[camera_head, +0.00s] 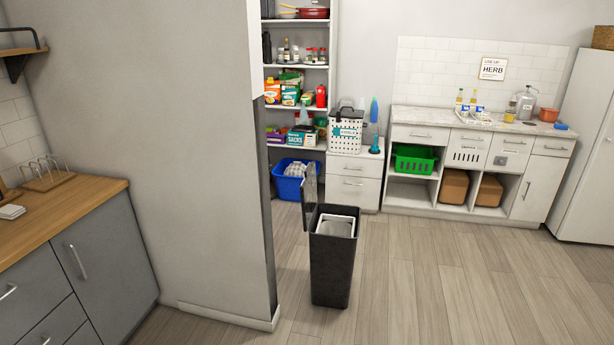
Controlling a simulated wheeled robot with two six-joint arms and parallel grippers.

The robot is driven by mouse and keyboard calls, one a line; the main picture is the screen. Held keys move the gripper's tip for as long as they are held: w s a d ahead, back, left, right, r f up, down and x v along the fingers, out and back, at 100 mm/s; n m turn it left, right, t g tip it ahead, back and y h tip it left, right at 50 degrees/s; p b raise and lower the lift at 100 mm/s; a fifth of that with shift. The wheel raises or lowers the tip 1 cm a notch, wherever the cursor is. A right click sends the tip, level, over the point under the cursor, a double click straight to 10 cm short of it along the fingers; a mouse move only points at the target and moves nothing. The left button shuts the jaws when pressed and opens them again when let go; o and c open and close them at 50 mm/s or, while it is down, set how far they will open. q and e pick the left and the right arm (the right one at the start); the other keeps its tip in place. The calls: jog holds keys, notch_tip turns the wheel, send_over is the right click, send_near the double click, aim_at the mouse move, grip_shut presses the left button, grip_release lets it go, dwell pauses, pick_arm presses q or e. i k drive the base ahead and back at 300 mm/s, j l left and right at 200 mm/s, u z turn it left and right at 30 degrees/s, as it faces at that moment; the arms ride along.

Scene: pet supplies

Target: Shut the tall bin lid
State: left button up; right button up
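The tall bin (332,270) is dark, nearly black, and stands upright on the wood floor near the middle of the camera_head view. Its lid (310,188) stands up open at the left side of the rim. A white inner frame or liner (335,226) shows in the open top. The bin is just right of the end of a grey wall. Neither of my grippers is in view, and nothing touches the lid.
The wall end (262,220) stands close left of the bin. A blue crate (290,180) is on the floor behind it, below pantry shelves (297,66). White drawers (355,182) and a counter (440,122) line the back. The floor (450,290) to the right is clear.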

aim_at(308, 189)
jog(key=i+l, duration=0.15)
jog(key=i, duration=0.35)
jog(key=i+l, duration=0.15)
jog(key=i, duration=0.35)
jog(key=i+u, duration=0.2)
jog(key=u, duration=0.25)
jog(key=i+l+u, duration=0.15)
jog(key=u, duration=0.25)
